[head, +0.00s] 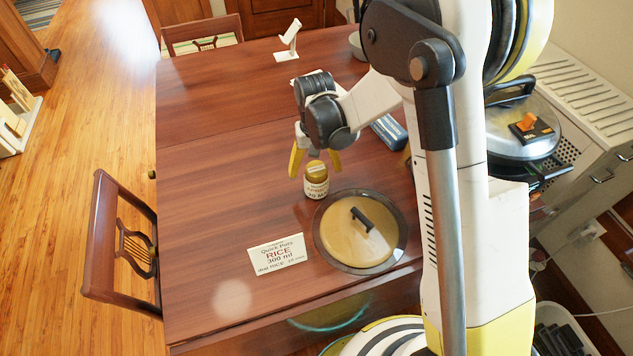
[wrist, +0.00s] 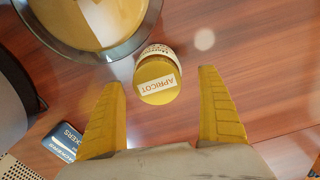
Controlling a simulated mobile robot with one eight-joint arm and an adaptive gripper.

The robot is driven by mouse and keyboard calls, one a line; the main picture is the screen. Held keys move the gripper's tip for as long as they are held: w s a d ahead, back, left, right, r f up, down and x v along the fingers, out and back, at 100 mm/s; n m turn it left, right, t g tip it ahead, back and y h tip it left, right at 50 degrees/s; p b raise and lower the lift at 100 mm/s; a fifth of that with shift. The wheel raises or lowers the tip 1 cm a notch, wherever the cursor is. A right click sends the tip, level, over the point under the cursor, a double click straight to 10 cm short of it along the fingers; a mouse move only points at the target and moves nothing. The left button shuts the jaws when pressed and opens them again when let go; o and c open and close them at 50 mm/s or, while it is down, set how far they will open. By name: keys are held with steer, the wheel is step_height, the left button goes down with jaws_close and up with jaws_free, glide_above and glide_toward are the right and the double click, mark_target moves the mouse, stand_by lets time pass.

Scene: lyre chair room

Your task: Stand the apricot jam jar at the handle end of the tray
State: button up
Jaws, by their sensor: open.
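The apricot jam jar (head: 316,182) stands upright on the wooden table, close to the upper left rim of a round lid-like piece. In the wrist view the jar's yellow lid, labelled APRICOT, shows from above (wrist: 156,92). My gripper (head: 315,165) is open and empty above the jar. In the wrist view its two yellow fingers (wrist: 162,84) are spread wide, with the jar ahead between the tips, touching neither. The round piece (head: 345,240) is tan with a dark rim and a black bar handle. I cannot make out a plain tray; my arm hides part of the table.
A white stand (head: 288,42) is at the back. A lidded cooker (head: 520,125) is at right. The table's left side is clear.

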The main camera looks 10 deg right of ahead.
steer(key=f+b, duration=0.1)
steer(key=f, duration=0.3)
steer(key=shift+s+d+f+b, duration=0.1)
steer(key=shift+s+b, duration=0.1)
steer(key=shift+b, duration=0.2)
steer(key=c, duration=1.5)
steer(key=shift+r, duration=0.25)
step_height(320, 180, up, 4)
steer(key=p, duration=0.2)
steer(key=shift+r+p, duration=0.25)
steer(key=shift+p, duration=0.1)
steer(key=s+d+r+p, duration=0.1)
steer(key=d+r, duration=0.1)
steer(key=d, duration=0.1)
steer(key=s+d+r+p, duration=0.1)
steer(key=d+r, duration=0.1)
steer(key=d, duration=0.2)
steer(key=s+d+r+p, duration=0.1)
steer(key=d+r, duration=0.1)
steer(key=d, duration=0.2)
steer(key=shift+d+r, duration=0.1)
steer(key=shift+d, duration=0.05)
